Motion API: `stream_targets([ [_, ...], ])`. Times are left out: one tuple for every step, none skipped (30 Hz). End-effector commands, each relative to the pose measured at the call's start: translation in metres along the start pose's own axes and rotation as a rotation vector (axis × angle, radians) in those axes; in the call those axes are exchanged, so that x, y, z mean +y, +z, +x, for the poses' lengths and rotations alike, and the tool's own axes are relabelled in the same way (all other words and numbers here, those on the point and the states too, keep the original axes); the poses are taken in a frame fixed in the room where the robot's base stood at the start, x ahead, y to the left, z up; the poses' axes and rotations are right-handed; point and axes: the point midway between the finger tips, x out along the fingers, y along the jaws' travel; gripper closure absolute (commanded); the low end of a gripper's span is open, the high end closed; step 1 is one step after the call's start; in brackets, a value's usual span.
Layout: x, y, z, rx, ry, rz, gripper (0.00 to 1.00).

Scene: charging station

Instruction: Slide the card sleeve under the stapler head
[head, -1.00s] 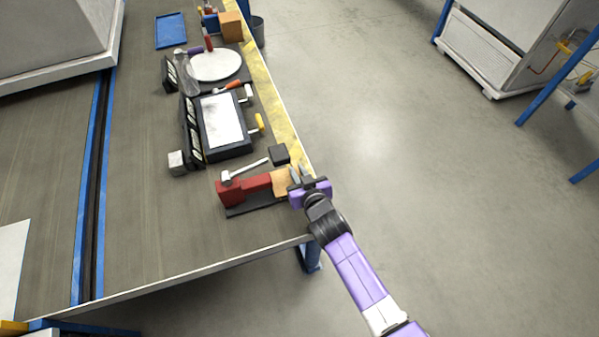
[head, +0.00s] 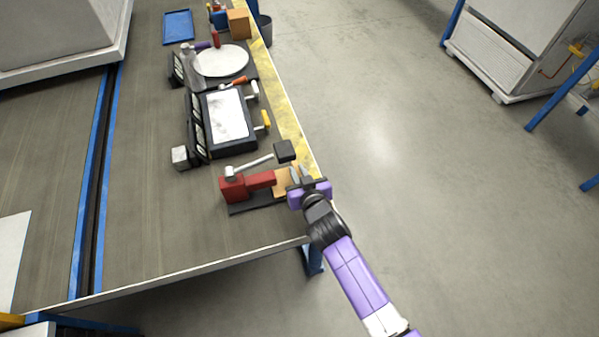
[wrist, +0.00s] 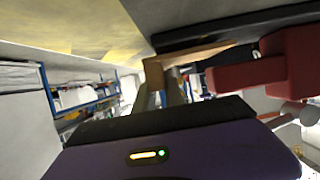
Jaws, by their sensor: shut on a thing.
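The red stapler (head: 234,189) stands on a dark base plate near the bench's front corner, its red head (head: 262,180) pointing right. The tan card sleeve (head: 283,184) lies just right of the head, its left edge meeting the head's tip in the head view; how far it reaches under is hidden. My gripper (head: 300,177) is shut on the sleeve's right end, near the bench's yellow edge. In the wrist view, the fingers (wrist: 165,92) hold the tan sleeve (wrist: 192,54), and the red head (wrist: 245,75) is close on the right.
A white lever with a black pad (head: 285,151) extends just behind the sleeve. A black-framed device with a white panel (head: 228,116) and a round white plate (head: 221,61) stand farther back. Bare bench lies left of the stapler; open floor lies right.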

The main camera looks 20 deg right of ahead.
Motion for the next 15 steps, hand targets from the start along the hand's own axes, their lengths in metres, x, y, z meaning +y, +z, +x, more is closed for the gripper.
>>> stream_targets([
  [-0.0011,0.0012,0.0004,0.000,0.000,0.000,1.00],
  [-0.0015,0.0012,0.0004,0.000,0.000,0.000,1.00],
  [-0.0021,0.0014,0.0004,0.000,0.000,0.000,1.00],
  [-0.0028,0.0014,0.0005,0.000,0.000,0.000,1.00],
  [-0.0035,0.0015,0.0006,0.000,0.000,0.000,1.00],
  [-0.0043,0.0016,0.0007,0.000,0.000,0.000,1.00],
  [-0.0049,0.0017,0.0007,0.000,-0.001,0.000,1.00],
  [-0.0056,0.0018,0.0008,0.000,-0.001,0.000,1.00],
  [-0.0064,0.0019,0.0009,0.000,-0.001,0.000,1.00],
  [-0.0071,0.0020,0.0010,0.000,-0.001,0.000,1.00],
  [-0.0077,0.0021,0.0011,0.000,-0.001,0.000,1.00],
  [-0.0085,0.0023,0.0012,0.000,-0.001,0.000,1.00],
  [-0.0091,0.0025,0.0013,0.000,-0.001,0.000,1.00],
  [-0.0097,0.0026,0.0013,0.000,-0.001,0.000,1.00],
  [-0.0104,0.0029,0.0014,0.000,-0.001,0.000,1.00],
])
